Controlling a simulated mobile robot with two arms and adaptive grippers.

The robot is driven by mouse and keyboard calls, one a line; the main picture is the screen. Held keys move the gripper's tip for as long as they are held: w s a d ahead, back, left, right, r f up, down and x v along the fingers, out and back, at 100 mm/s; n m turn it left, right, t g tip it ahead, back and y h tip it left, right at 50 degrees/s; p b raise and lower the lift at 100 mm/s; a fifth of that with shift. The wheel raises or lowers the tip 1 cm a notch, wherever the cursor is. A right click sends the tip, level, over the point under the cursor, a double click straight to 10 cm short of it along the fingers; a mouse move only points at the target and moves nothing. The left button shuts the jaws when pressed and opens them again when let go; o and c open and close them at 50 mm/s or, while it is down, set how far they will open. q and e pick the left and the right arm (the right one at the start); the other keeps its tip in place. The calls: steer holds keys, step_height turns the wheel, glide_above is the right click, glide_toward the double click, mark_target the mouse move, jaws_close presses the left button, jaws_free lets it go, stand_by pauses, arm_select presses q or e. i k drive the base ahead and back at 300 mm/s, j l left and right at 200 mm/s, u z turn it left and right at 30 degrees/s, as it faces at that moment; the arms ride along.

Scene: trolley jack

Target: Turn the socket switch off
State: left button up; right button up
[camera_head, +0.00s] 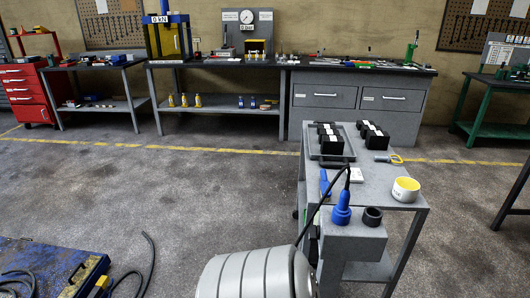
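A grey box (352,236) is at the near end of a grey trolley. It looks like the socket housing. A blue plug (342,208) stands upright on its top, with a black cable (321,204) looping from it down to the left. A dark round ring or knob (372,216) is on the box right of the plug; I cannot tell whether it is the switch or which way it is set. A second blue part (324,182) shows behind the plug at the trolley's left edge. Neither of my grippers is in view.
A grey ribbed cylinder (255,274) fills the bottom centre, close to the box. A blue platform (45,270) and hose lie lower left.

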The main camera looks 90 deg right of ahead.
mark_target(314, 231)
steer(key=z, duration=2.15)
